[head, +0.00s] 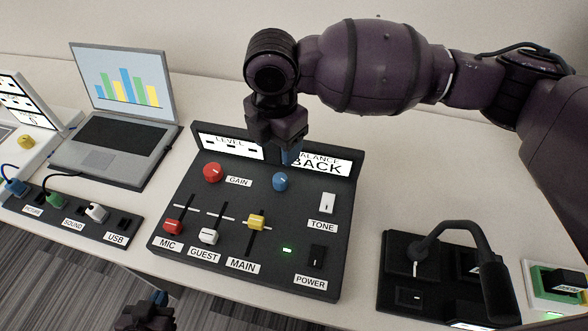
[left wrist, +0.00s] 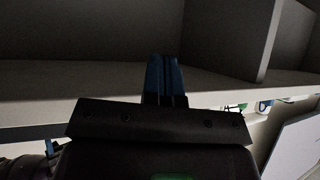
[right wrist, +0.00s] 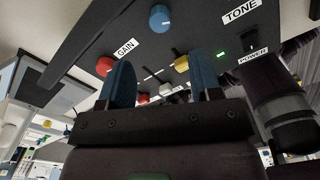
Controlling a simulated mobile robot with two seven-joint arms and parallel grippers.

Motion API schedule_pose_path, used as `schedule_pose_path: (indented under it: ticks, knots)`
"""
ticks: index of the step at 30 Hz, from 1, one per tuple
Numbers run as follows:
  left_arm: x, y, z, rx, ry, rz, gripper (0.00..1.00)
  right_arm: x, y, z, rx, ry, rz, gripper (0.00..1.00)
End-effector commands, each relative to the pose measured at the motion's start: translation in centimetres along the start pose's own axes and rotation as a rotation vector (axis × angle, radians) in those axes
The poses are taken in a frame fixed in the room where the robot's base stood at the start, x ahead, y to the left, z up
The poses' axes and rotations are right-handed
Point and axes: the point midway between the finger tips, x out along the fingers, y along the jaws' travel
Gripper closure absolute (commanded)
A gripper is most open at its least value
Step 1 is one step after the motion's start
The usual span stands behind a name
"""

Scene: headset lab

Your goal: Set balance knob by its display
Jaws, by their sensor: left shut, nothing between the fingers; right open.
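The blue balance knob (head: 280,182) sits on the dark control panel (head: 190,190), below the balance display (head: 330,163). The display reads "BACK"; my right gripper partly covers its left end. My right gripper (head: 290,153) is above the panel's back, beyond the knob in the head view, and apart from it. In the right wrist view its blue fingers (right wrist: 162,78) are spread and empty, with the blue knob (right wrist: 159,18) ahead near the top edge. My left gripper (head: 158,298) is low, off the table's front edge. Its fingers (left wrist: 163,80) are shut and empty.
A laptop (head: 120,120) and plug strip (head: 70,217) stand left. A desk microphone (head: 440,270) stands right.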

Motion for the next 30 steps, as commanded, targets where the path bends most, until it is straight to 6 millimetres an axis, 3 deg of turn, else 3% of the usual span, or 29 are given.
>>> schedule_pose_path:
  ticks: [7,15,21,30]
  knots:
    - [0.1,-0.1,0.7,0.005,-0.011,0.001,1.00,1.7,0.0,0.0,0.000,0.002,-0.003,0.42]
    - [0.6,-0.3,2.1,0.021,-0.035,0.004,1.00,6.4,-0.1,0.0,0.000,0.004,-0.006,0.42]
    - [1.0,-0.3,2.0,0.024,-0.028,0.007,1.00,9.2,-0.1,0.0,0.000,0.003,-0.004,0.42]
    - [1.4,-0.2,1.8,0.021,-0.022,0.007,1.00,10.8,0.0,0.0,0.000,0.000,0.000,0.42]
